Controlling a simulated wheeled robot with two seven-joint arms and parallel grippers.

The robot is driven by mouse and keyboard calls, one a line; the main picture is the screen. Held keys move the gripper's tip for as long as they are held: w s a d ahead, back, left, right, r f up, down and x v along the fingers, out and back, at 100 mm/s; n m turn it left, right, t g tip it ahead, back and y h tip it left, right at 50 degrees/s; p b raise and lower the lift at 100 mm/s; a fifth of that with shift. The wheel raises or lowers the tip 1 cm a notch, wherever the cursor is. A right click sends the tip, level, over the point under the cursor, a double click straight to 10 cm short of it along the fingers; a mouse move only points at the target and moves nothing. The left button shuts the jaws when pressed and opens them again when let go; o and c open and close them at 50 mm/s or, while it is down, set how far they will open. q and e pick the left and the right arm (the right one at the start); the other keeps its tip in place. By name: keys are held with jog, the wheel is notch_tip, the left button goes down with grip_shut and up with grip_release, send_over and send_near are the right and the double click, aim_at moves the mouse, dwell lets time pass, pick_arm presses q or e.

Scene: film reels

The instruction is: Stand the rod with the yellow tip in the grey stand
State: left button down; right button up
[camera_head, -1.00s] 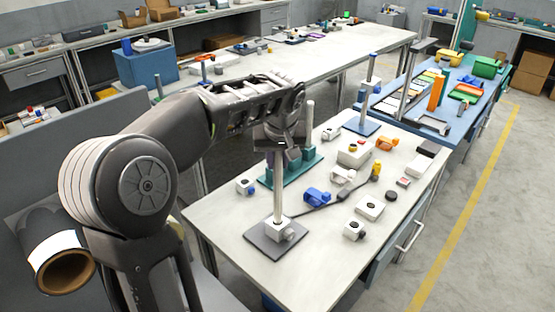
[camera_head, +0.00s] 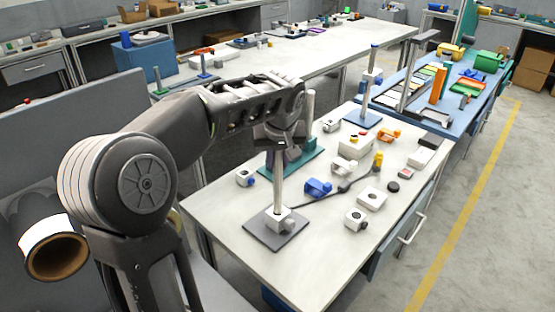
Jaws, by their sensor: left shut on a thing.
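My left gripper (camera_head: 280,138) is shut on the upper part of an upright pale metal rod (camera_head: 278,182). Its top end is hidden by the gripper, so no yellow tip shows. The rod's lower end meets the small light block (camera_head: 284,221) on the dark grey plate of the grey stand (camera_head: 262,230), near the front left of the table. I cannot tell whether the rod is seated in the block or only touching it. My right gripper is out of view.
The teal stand (camera_head: 306,168) with its own rod (camera_head: 310,108) is just behind my gripper. The blue stand (camera_head: 352,120) holds a blue-tipped rod (camera_head: 371,72) farther back. A cable with a yellow end (camera_head: 378,160) and small parts lie to the right on the pale table (camera_head: 325,255).

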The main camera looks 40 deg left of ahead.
pick_arm(q)
jog(key=c, duration=1.1)
grip_release()
jog(key=shift+f, duration=0.1)
jog(key=shift+c, duration=0.2)
jog(key=v, duration=0.7)
jog(key=shift+r, duration=0.4)
jog(key=shift+d, duration=0.1)
